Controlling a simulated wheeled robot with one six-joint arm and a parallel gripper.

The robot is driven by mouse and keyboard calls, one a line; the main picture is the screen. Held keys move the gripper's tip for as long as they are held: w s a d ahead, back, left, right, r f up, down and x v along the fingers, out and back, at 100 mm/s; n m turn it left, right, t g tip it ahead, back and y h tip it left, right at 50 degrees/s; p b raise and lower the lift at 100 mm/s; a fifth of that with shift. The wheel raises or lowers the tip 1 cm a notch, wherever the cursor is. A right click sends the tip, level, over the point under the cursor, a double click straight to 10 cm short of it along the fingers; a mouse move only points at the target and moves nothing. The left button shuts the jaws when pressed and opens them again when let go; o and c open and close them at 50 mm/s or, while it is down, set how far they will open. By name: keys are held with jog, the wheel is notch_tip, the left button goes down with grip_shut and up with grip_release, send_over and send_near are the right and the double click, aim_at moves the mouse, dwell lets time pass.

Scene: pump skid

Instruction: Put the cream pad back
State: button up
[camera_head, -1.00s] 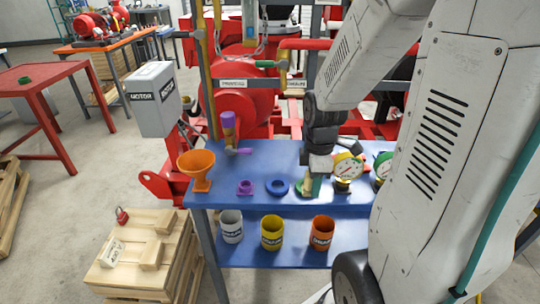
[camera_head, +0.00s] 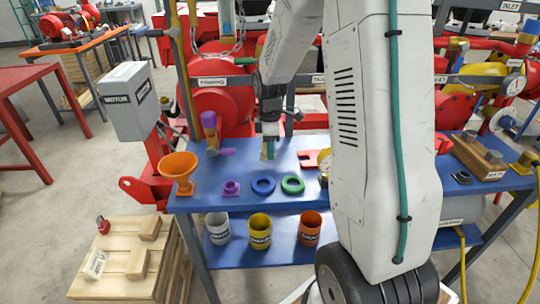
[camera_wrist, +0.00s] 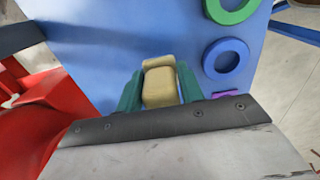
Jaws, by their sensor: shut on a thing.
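The cream pad (camera_wrist: 160,82) is a small block between the green fingers of my gripper (camera_wrist: 160,90) in the wrist view. My gripper is shut on it. In the head view my gripper (camera_head: 269,148) hangs over the back part of the blue bench (camera_head: 225,198), and the pad (camera_head: 265,153) shows only in part beside the fingers. The pad is above or close to the bench top; I cannot tell whether it touches.
A red bracket (camera_head: 309,160) lies to the right. Red pump parts (camera_head: 222,105) stand behind the bench.

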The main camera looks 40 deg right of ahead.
jog(key=shift+f, duration=1.65)
jog(key=shift+f, duration=0.1)
jog(key=o, duration=0.9)
jog(key=shift+o, duration=0.2)
